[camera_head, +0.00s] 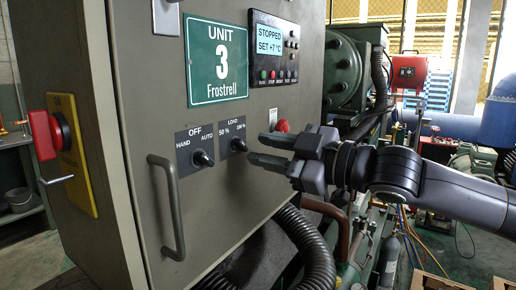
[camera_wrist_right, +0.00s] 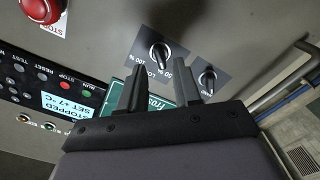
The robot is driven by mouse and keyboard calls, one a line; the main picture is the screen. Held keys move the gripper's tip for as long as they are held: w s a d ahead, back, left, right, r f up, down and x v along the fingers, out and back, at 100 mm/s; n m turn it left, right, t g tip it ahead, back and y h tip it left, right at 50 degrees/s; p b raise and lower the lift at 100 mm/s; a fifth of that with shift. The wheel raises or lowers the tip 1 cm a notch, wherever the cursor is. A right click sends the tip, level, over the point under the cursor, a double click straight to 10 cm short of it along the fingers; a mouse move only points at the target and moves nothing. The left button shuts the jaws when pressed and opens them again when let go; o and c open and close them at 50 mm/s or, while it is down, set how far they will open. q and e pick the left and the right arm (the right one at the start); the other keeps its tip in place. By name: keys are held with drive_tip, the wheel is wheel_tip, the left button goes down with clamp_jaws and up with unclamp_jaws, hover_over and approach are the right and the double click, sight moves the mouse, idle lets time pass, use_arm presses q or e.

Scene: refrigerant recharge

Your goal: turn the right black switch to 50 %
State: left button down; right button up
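The right black switch (camera_head: 239,145) sits on the dark LOAD plate of the grey cabinet, with labels 50 % at its upper left and 100 % at its upper right. It also shows in the right wrist view (camera_wrist_right: 159,52), where the picture is turned over. I cannot tell for sure which label its pointer faces. My right gripper (camera_head: 266,150) is open and empty, its two fingers pointing at the cabinet just right of the switch. In the right wrist view the fingers (camera_wrist_right: 160,88) show apart, with the switch beyond their tips. My left gripper is not in view.
A left black switch (camera_head: 202,158) with HAND, OFF and AUTO labels is close by. A red button (camera_head: 282,126) is just above my right gripper. A cabinet handle (camera_head: 168,208), display panel (camera_head: 270,47), green sign (camera_head: 215,60) and black hose (camera_head: 308,245) are around.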

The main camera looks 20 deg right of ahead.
drive_tip(key=p+v, duration=0.1)
drive_tip(key=v, duration=0.5)
idle(0.6)
